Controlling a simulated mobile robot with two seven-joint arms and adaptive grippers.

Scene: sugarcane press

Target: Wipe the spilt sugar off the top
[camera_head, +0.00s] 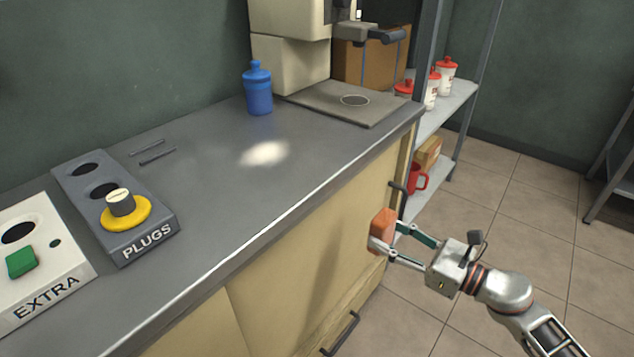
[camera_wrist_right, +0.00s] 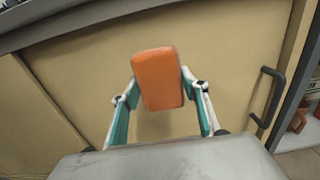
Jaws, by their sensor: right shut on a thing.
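The spilt sugar (camera_head: 264,153) is a pale white patch on the grey counter top (camera_head: 215,190), right of the middle. My right gripper (camera_head: 384,239) is shut on an orange block that looks like a sponge (camera_head: 382,227). It holds the sponge in front of the beige cabinet door, below the counter's front edge and apart from the sugar. In the right wrist view the sponge (camera_wrist_right: 158,78) sits between both fingers, with the cabinet front behind it. My left gripper is not in view.
A blue bottle (camera_head: 257,90) stands behind the sugar. A grey PLUGS box (camera_head: 120,215) and a white EXTRA box (camera_head: 40,265) stand at the left. A press machine's base plate (camera_head: 375,112) is at the back right. Black handles (camera_head: 342,335) stick out from the cabinet.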

